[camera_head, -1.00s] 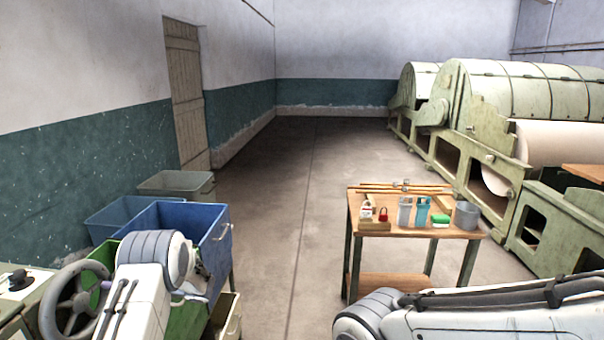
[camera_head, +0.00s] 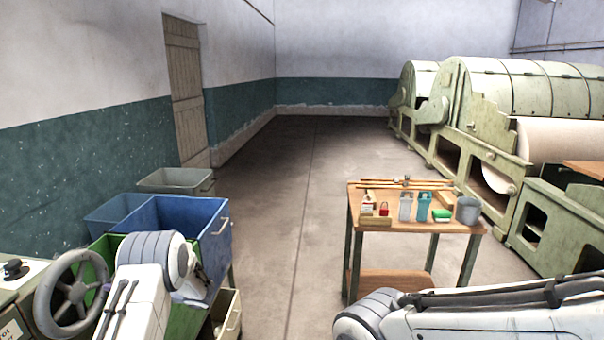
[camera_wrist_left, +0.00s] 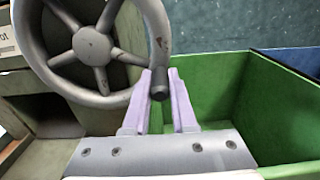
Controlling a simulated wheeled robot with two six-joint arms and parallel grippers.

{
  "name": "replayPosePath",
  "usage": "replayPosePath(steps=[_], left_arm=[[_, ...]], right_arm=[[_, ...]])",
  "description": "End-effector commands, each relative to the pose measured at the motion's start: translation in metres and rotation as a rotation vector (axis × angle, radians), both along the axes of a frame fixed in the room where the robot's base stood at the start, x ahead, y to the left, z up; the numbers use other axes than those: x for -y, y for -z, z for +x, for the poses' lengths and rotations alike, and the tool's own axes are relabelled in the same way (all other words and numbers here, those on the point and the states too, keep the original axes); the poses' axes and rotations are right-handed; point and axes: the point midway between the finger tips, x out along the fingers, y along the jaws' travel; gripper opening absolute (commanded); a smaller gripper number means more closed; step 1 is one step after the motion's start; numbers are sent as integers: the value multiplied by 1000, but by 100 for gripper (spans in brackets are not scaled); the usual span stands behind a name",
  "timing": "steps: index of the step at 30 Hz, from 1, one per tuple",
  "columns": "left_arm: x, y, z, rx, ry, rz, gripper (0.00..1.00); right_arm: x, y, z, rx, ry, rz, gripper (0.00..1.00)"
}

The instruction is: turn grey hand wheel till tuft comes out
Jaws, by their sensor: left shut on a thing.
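The grey hand wheel (camera_head: 72,293) stands at the lower left in the head view, on a pale green machine. In the left wrist view the wheel (camera_wrist_left: 92,45) fills the upper left, with its spokes, hub and a dark handle knob (camera_wrist_left: 159,88) at its lower right rim. My left gripper (camera_wrist_left: 160,80) has its lavender fingers on both sides of this knob, shut on it. In the head view my left arm hides most of that gripper. My right gripper lies outside the frames; only its arm shows at the lower right. I see no tuft.
A green bin (camera_wrist_left: 275,110) lies right beside the wheel. A blue bin (camera_head: 180,215) and a grey bin (camera_head: 175,180) stand behind. A wooden table (camera_head: 365,225) with tools and containers stands at the right. Large green machines (camera_head: 500,90) line the right side. The middle floor is clear.

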Motion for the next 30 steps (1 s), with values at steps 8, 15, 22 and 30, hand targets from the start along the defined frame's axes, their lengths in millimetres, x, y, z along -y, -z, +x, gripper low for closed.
replayPosePath(steps=[8, 15, 22, 30], left_arm=[[-2, 22, -17, -3, -6, 3, 0], [-2, 27, -23, 3, -5, 5, 0], [-3, 30, -28, 0, -6, 5, 0], [-6, 44, -54, 2, -7, 7, 0]], right_arm=[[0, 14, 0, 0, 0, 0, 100], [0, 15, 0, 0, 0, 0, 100], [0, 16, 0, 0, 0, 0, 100], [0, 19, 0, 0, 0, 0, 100]])
